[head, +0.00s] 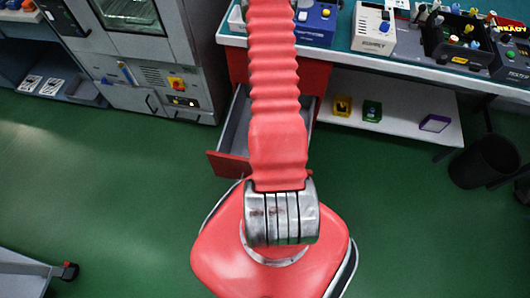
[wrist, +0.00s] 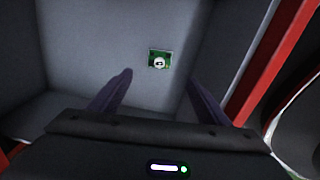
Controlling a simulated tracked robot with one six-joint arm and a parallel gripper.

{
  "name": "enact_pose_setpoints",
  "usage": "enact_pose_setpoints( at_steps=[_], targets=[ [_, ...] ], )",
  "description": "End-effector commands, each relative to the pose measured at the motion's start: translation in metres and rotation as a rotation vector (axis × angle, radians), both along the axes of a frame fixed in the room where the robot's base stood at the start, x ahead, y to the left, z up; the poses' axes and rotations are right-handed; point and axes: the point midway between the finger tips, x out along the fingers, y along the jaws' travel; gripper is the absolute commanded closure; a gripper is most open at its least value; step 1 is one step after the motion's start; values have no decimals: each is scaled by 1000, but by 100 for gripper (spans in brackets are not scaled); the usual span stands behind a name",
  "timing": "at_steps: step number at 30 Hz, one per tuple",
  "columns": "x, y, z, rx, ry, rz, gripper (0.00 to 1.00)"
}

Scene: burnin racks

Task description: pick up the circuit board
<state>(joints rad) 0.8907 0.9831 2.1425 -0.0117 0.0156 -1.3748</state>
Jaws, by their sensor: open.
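The circuit board (wrist: 160,59) is a small green piece with a round white part on it. In the wrist view it lies on the grey floor of the open drawer, a little beyond my fingertips. My gripper (wrist: 160,80) is open and empty, its two dark fingers spread on either side below the board. The board is apart from both fingers. In the head view the open red-fronted drawer (head: 228,165) shows under the bench, and my red arm hides most of its inside, the gripper and the board.
The drawer's red edge (wrist: 268,70) runs close on the right in the wrist view. The bench (head: 343,55) above carries several devices. A lower shelf (head: 400,125) holds small coloured items. Green floor is clear at the left.

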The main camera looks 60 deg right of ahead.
Motion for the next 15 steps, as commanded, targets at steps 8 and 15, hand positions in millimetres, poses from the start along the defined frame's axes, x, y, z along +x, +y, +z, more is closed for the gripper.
enact_pose_setpoints(
  at_steps=[8,15],
  targets=[
    [0,0,-4,1,0,0,30],
    [0,1,-27,2,1,-1,30]
  ],
)
